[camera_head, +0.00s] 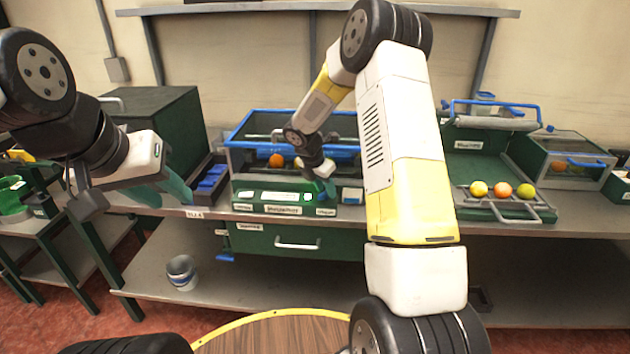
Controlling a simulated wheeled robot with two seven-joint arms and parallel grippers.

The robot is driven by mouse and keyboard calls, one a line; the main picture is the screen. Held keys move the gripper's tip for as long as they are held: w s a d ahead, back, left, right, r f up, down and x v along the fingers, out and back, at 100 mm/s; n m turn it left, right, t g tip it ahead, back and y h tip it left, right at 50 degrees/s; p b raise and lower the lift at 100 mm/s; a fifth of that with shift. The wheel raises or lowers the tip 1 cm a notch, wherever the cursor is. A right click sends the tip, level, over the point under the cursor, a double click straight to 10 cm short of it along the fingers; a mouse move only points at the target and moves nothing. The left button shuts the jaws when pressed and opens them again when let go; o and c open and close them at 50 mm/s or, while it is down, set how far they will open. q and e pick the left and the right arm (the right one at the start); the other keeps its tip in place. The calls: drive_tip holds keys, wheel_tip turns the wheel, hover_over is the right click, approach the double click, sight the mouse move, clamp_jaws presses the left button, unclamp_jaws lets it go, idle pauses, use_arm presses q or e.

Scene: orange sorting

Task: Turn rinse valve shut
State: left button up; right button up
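The green rinse station (285,209) stands on the bench at the middle, with a blue-framed clear tank on top and a labelled front panel. An orange (276,160) is inside the tank. My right gripper (328,188) is at the right end of the front panel, small and pointing down, with teal fingertips; whether it is open or touching anything cannot be made out. The rinse valve is not clearly visible; a small blue part (321,196) shows by the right fingertips. My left gripper (163,192) is left of the station, its teal fingers apart and nothing seen between them.
A rack (500,208) with several citrus fruits and a green-framed clear box (568,166) stand at the right. A blue-lined tray (210,180) lies left of the station. A bucket (182,272) sits on the lower shelf. My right arm covers the bench right of the station.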

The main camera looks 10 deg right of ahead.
drive_tip(key=v, duration=0.7)
drive_tip(key=shift+c, duration=0.3)
